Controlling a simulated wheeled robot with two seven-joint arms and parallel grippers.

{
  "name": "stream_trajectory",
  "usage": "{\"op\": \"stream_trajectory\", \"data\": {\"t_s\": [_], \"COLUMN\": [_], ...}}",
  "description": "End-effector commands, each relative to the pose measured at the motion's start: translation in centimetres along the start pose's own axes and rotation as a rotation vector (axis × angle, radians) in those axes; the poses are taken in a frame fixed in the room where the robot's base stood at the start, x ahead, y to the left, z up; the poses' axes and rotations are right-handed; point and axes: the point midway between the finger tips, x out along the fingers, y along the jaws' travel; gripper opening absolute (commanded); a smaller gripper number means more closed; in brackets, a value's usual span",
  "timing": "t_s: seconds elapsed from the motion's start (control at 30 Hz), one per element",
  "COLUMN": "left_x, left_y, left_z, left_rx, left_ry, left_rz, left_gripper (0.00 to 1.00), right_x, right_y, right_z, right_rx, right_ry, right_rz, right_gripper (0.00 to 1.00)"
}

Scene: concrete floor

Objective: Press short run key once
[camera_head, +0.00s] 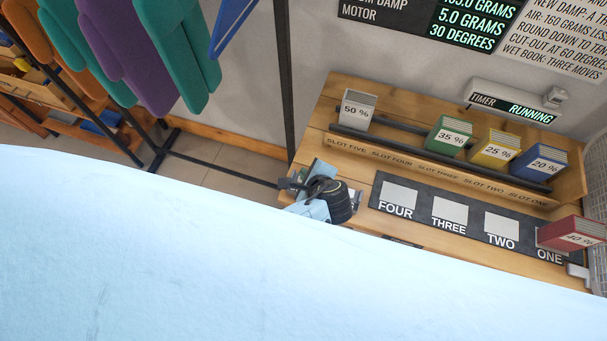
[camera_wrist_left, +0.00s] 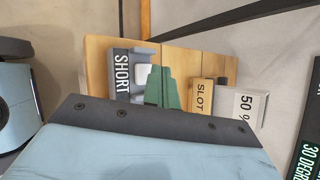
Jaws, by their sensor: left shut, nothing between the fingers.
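The short run key (camera_wrist_left: 143,75) is a pale key on a grey panel marked SHORT (camera_wrist_left: 121,72) in the left wrist view, at the end of a wooden bench. The green fingers of my left gripper (camera_wrist_left: 159,74) are shut and empty, over the panel right beside the key and covering part of it. I cannot tell whether they touch it. In the head view the left gripper (camera_head: 320,176) is at the left end of the bench, where the key is not clearly visible.
The wooden bench (camera_head: 350,236) carries a slot rack with several percent-marked blocks, such as a white 50 % block (camera_head: 356,110). A red 40 % block (camera_head: 571,234) sits by pad ONE. A timer sign (camera_head: 512,104) reads RUNNING. My pale blue arm hides the lower left.

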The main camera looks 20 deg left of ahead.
Motion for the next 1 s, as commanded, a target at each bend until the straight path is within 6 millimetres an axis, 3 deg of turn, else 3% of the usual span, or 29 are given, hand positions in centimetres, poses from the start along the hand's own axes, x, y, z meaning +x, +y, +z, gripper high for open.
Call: {"op": "stream_trajectory", "data": {"t_s": [0.27, 0.53, 1.0], "left_x": [-0.1, -2.1, -3.4], "left_y": [-0.1, -1.5, -2.5], "left_z": [0.1, 1.5, 2.5], "left_rx": [0.000, 0.000, 0.000], "left_ry": [0.000, 0.000, 0.000], "left_rz": [0.000, 0.000, 0.000], "left_gripper": [0.00, 0.00, 0.00], "right_x": [-0.2, -2.5, -1.9], "right_y": [0.0, 0.0, 0.0], "right_z": [0.0, -0.2, -0.2], "right_rx": [0.000, 0.000, 0.000], "right_ry": [0.000, 0.000, 0.000], "right_rz": [0.000, 0.000, 0.000], "right_gripper": [0.52, 0.52, 0.52]}}
